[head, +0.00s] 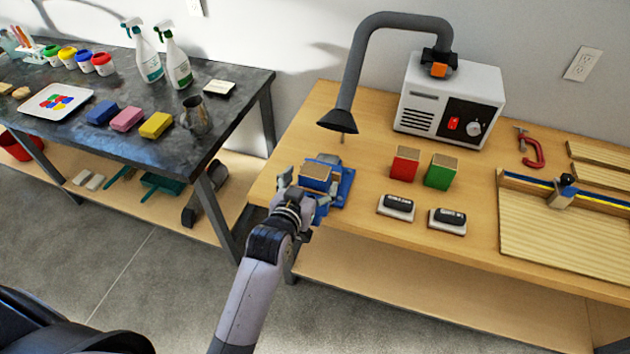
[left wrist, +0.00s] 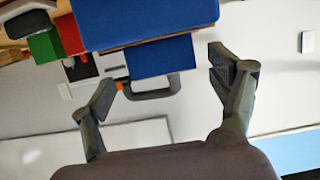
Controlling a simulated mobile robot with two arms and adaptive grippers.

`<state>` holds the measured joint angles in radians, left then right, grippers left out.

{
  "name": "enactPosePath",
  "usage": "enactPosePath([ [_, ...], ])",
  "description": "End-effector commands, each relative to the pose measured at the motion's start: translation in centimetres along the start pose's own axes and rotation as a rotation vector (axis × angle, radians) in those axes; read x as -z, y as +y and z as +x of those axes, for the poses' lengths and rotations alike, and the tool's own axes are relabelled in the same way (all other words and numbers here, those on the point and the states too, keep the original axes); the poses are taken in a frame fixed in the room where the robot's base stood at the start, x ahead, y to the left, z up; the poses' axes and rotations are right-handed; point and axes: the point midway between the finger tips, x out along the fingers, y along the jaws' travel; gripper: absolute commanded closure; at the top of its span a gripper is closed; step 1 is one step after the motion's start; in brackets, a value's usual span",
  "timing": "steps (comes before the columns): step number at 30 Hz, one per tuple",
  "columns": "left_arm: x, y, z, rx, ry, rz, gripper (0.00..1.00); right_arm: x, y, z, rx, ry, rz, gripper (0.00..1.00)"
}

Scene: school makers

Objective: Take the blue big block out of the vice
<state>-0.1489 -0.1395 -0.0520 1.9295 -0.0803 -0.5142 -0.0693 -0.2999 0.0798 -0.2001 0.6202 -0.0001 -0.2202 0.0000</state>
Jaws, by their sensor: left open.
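The big blue block (head: 314,184), with a bare wooden top, sits in the blue vice (head: 346,186) near the left front corner of the wooden workbench. My left gripper (head: 299,192) is at the near side of the block, fingers spread and empty, and partly hides the vice. The open fingers of my left gripper (left wrist: 166,88) are apart from each other, with no visible grip on the block. My right gripper is not in view.
Red (head: 404,165) and green (head: 440,172) blocks stand right of the vice. A fume hose nozzle (head: 338,122) hangs behind it. Two small black-and-white items (head: 397,207) lie at the bench front. A dark table (head: 150,160) stands left, across a gap.

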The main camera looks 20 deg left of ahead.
Motion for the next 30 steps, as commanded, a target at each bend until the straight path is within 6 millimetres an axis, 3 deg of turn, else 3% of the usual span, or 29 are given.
enactPosePath([
  [9, 0.0, -0.3, 4.0, 0.000, -0.001, 0.001, 0.18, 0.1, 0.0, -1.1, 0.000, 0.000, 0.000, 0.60],
  [18, -0.1, -0.3, 4.5, 0.000, 0.000, 0.001, 0.18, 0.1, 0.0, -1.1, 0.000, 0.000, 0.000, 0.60],
  [30, -0.1, -0.3, 4.4, 0.000, -0.001, 0.001, 0.44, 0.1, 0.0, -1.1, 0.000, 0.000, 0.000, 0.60],
])
